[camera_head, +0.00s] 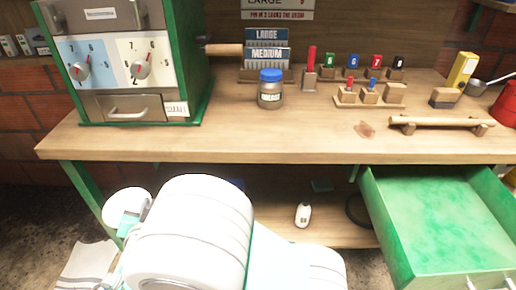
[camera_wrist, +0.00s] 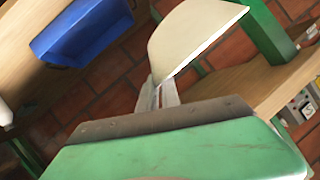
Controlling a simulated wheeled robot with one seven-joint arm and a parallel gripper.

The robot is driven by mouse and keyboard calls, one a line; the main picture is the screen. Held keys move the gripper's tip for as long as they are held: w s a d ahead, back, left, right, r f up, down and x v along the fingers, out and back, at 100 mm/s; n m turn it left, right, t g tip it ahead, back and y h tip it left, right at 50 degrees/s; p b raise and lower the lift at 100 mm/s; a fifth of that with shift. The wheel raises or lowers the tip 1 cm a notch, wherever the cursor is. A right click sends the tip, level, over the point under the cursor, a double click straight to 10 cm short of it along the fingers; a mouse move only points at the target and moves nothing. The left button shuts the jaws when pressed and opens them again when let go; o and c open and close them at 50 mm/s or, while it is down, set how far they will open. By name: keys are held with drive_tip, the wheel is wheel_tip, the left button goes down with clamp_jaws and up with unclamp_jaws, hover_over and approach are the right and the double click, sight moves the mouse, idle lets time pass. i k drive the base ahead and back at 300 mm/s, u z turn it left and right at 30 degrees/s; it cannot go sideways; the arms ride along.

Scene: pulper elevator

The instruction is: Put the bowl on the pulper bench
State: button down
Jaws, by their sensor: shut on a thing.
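In the wrist view my gripper (camera_wrist: 160,95) is shut on the rim of a cream bowl (camera_wrist: 196,42). The bowl is steeply tilted, and part of it is cut off from sight by its own side. It is held above the brick floor. I cannot make out the gripper's fingers or the bowl clearly in the head view, where my white arm fills the lower middle. A wooden bench (camera_head: 240,145) with green legs spans the head view; I cannot tell for sure that it is the pulper bench.
On the bench are a green dial cabinet (camera_head: 125,60), a blue-lidded jar (camera_head: 270,90), wooden stamps and a wooden bar (camera_head: 440,122). A green drawer (camera_head: 430,200) stands open at right. The front strip left of centre is clear. A blue bin (camera_wrist: 85,28) shows in the wrist view.

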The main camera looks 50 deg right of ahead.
sight(289, 124)
drive_tip(key=k, duration=0.35)
drive_tip(key=u, duration=1)
